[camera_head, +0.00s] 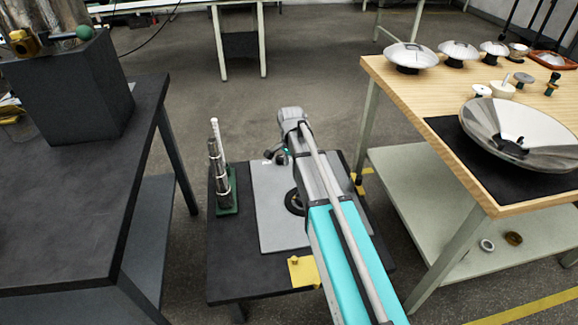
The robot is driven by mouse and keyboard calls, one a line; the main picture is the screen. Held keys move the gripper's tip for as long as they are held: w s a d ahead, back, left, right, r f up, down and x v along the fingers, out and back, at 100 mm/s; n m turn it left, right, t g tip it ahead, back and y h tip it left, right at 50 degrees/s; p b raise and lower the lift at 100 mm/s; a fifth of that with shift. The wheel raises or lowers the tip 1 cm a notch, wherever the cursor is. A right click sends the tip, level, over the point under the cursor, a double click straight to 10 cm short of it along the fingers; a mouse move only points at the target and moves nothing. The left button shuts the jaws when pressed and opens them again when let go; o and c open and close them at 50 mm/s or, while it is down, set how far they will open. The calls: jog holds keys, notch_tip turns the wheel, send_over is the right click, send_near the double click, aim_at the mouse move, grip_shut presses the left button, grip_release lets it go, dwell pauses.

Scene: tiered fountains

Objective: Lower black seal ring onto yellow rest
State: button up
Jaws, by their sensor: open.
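A black ring (294,202), which looks like the seal ring, lies on a grey plate (268,228) on the low dark table. My arm covers its right side. A flat yellow piece (303,272) with a small raised bit, likely the yellow rest, is at the table's front edge, nearer the camera than the ring. My gripper (273,156) is small and partly hidden by my wrist. It is open, above the far part of the plate, beyond the ring and apart from it. I see nothing held in it.
A green base (227,196) with upright metal and white rods stands left of the plate. A dark bench (70,190) is at left. A wooden table (405,95) with metal bowls is at right. A small yellow and black item (358,184) sits right of my arm.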

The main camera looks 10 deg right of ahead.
aim_at(290, 193)
jog(key=shift+f, duration=0.15)
notch_tip(290, 193, down, 14)
jog(key=b, duration=1.3)
jog(key=shift+r+b, duration=0.25)
jog(key=shift+b, duration=0.15)
grip_shut()
dwell(0.6)
